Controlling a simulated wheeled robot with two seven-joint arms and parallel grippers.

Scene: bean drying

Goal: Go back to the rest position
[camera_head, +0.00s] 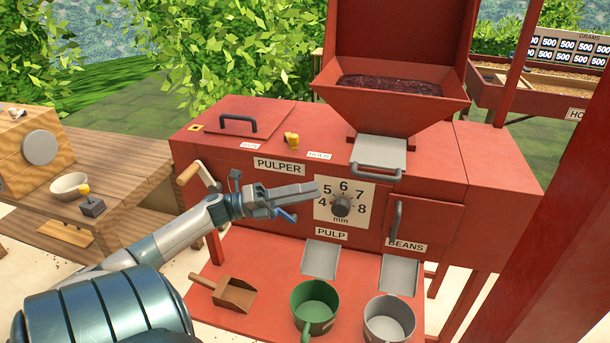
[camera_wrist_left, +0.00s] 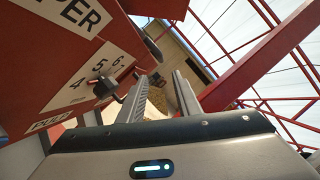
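My left gripper (camera_head: 308,191) is in front of the red pulper (camera_head: 235,175), to the left of the dial knob (camera_head: 342,207). Its fingers point right. In the left wrist view the two fingers (camera_wrist_left: 162,78) stand apart, with no held object visible between them. The dial knob (camera_wrist_left: 106,88) shows left of the fingers there, and I see no clear contact with it. The number plate (camera_head: 361,222) reads 4 to 8 mm. My right gripper is not in view.
A green mug (camera_head: 316,310), a grey mug (camera_head: 389,322) and a wooden scoop (camera_head: 233,293) stand on the red shelf below. A hand crank (camera_head: 203,178) juts out behind my left wrist. A wooden bench (camera_head: 125,165) with a bowl (camera_head: 70,185) is at left.

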